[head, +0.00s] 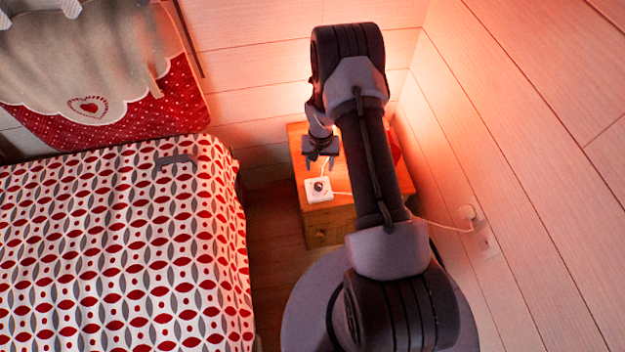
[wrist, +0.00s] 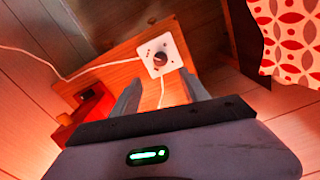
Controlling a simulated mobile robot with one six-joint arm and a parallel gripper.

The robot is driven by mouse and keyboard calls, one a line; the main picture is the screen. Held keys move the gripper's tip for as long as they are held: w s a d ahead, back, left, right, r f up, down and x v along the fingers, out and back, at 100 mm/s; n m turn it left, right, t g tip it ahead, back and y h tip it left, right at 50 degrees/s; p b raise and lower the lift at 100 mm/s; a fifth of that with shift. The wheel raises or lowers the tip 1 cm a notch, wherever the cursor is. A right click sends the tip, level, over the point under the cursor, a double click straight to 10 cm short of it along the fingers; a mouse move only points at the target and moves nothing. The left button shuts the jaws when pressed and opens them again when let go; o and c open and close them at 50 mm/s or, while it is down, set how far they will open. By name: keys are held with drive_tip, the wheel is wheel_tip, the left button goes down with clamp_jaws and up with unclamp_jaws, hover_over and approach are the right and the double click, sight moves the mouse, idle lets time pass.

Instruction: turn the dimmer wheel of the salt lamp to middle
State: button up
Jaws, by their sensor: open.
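The dimmer is a small white square box with a dark round wheel (head: 318,187) on top, lying on the wooden nightstand (head: 330,222). In the wrist view the dimmer wheel (wrist: 160,57) sits beyond my fingertips, and small dots surround it on the white plate. My gripper (head: 321,164) is open and empty, above and just behind the dimmer in the head view. In the wrist view its two fingers (wrist: 162,88) point toward the dimmer, apart from it. The salt lamp is mostly hidden behind my arm; its orange glow lights the walls.
A white cord runs from the dimmer to a wall socket (head: 468,212). A red object (wrist: 92,108) stands on the nightstand. The bed (head: 120,240) with a patterned cover is at left, with a grey item (head: 176,160) on it. Wood-panelled walls enclose the corner on the right.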

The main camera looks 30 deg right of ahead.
sight(318, 185)
wheel_tip(318, 185, down, 12)
drive_tip(key=b, duration=0.3)
drive_tip(key=shift+f, duration=0.15)
clamp_jaws()
